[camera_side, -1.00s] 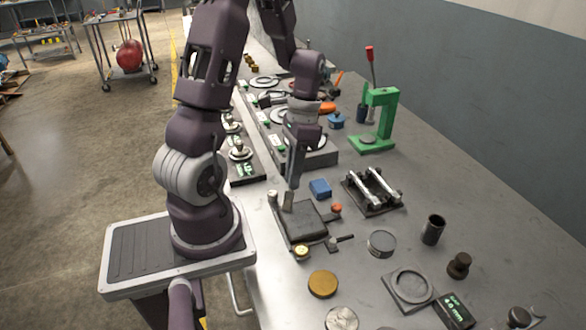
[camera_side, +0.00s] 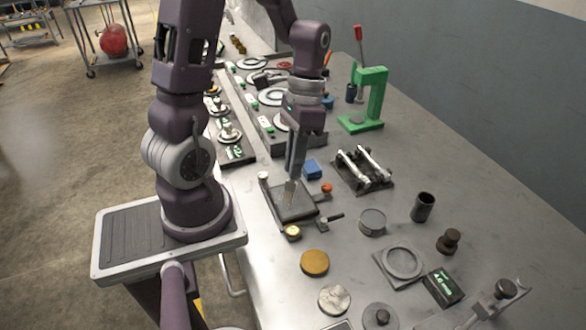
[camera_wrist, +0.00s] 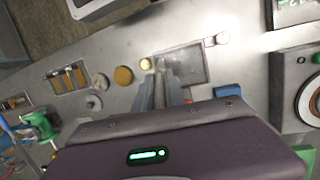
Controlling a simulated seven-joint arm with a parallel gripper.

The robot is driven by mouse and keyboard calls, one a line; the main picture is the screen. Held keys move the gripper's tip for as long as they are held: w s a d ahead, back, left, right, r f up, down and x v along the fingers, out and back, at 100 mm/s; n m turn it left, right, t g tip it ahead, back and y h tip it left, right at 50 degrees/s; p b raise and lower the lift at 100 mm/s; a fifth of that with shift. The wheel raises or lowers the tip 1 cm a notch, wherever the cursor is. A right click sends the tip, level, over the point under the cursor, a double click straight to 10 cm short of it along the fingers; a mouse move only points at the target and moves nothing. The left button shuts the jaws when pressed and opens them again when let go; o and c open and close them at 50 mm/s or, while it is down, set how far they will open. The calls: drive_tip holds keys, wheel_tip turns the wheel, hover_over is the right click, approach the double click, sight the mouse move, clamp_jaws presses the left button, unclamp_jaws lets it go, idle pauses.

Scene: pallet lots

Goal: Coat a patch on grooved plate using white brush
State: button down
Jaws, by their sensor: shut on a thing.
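The dark grey plate (camera_side: 308,208) lies in a fixture on the bench, with small knobs around its edge. It also shows in the wrist view (camera_wrist: 190,62), where its grooves are too faint to make out. My gripper (camera_side: 294,174) points down over the plate, shut on the brush (camera_side: 289,192), whose pale lower end shows below the fingers. The brush end is over the plate's left part, at or just above its surface; I cannot tell if it touches. In the wrist view my fingers (camera_wrist: 161,92) reach to the plate's left edge. No coated patch is clearly visible.
A blue block (camera_side: 312,169) and a rack with two silver bars (camera_side: 363,170) stand behind the plate. A green press (camera_side: 376,98) is farther back. A grey puck (camera_side: 372,222), dark cup (camera_side: 423,207) and gold disc (camera_side: 315,262) sit in front and right.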

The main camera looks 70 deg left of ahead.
drive_tip(key=shift+r, duration=2.55)
